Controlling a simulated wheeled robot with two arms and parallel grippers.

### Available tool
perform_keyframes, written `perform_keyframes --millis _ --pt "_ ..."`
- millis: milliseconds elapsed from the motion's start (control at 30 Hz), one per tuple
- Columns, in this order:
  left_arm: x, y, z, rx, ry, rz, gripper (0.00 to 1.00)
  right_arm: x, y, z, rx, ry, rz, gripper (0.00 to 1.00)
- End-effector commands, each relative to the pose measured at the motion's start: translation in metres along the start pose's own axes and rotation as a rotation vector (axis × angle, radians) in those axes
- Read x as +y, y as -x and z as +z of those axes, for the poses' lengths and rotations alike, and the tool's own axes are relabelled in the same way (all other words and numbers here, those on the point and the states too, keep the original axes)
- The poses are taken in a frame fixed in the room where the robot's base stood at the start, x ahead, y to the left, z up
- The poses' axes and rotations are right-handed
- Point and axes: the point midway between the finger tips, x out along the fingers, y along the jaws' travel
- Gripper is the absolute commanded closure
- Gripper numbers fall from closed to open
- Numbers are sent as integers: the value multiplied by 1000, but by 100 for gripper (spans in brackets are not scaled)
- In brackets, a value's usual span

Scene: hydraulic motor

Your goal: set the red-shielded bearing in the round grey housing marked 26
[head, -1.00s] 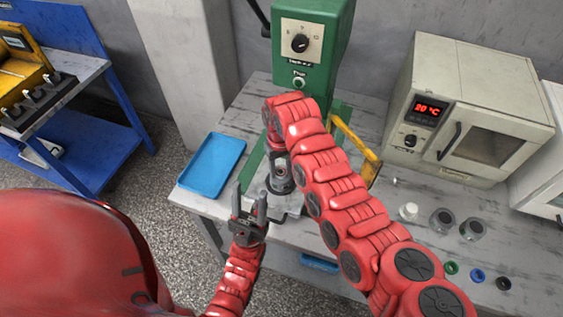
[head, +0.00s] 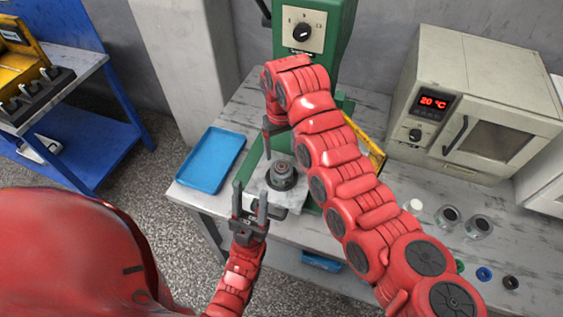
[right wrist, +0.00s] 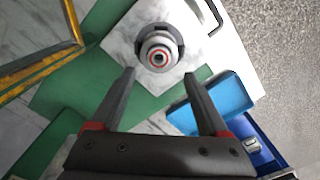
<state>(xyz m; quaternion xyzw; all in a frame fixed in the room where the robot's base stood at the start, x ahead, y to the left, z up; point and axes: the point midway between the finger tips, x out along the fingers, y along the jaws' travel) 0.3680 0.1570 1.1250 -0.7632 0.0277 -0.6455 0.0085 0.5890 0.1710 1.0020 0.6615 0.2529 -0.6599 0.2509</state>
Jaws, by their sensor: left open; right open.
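A round grey housing (head: 282,178) stands upright on the pale plate of the green press; its marking is not legible. In the right wrist view the housing (right wrist: 158,34) has a red ring at its centre, which looks like the red-shielded bearing (right wrist: 158,57). The bearing appears to sit in or on the housing's top; how deep I cannot tell. My right gripper (head: 270,143) is open and empty above and left of the housing, and its parted fingers show in the right wrist view (right wrist: 160,75). My left gripper (head: 250,195) is open and empty, left of and nearer than the housing.
The green press column (head: 345,30) rises behind the housing, with a yellow bar (head: 377,158) to its right. A blue tray (head: 211,160) lies at left. An oven (head: 470,105) stands at right, with glass jars (head: 450,216) and several small rings (head: 484,274) before it.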

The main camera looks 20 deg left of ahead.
Motion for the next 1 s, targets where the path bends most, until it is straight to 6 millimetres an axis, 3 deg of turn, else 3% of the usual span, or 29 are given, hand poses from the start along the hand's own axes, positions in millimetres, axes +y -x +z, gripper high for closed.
perform_keyframes --millis 100,400,1000 --pt "0 5 1 1 0 0 50 3 24 0 1 -2 4 22" --pt "0 11 2 1 0 0 50 1 52 0 -3 -2 2 22" --pt "0 11 2 1 0 0 50 0 56 1 -4 -2 0 22"
